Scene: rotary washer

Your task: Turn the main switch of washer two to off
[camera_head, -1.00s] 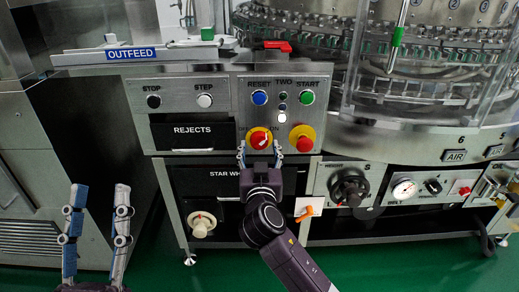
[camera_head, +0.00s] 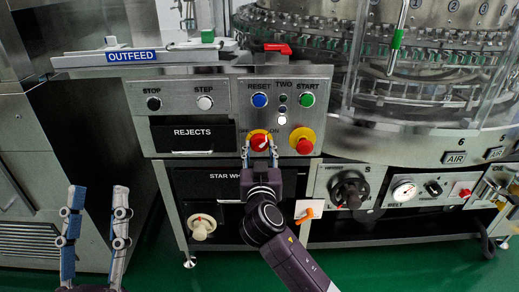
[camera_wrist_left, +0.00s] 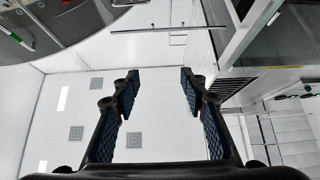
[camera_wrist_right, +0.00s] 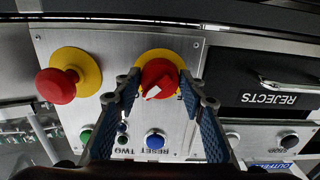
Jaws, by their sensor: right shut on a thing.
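The main switch is a red knob (camera_head: 259,142) on a round yellow plate, on the panel marked TWO. Its white pointer is tilted up and right, towards the ON label in the head view. My right gripper (camera_head: 260,147) is shut on this knob, one finger on each side. In the right wrist view, the panel appears upside down and the knob (camera_wrist_right: 159,74) sits between the fingertips. The OFF label there is partly hidden by a finger. My left gripper (camera_head: 95,200) is open and empty, away from the panel at the lower left.
A red emergency button (camera_head: 303,143) on yellow stands just right of the switch. Above are the blue RESET button (camera_head: 259,100) and green START button (camera_head: 307,99). The REJECTS drawer (camera_head: 193,134) is to the left. A red lever (camera_head: 277,48) sits on the panel top.

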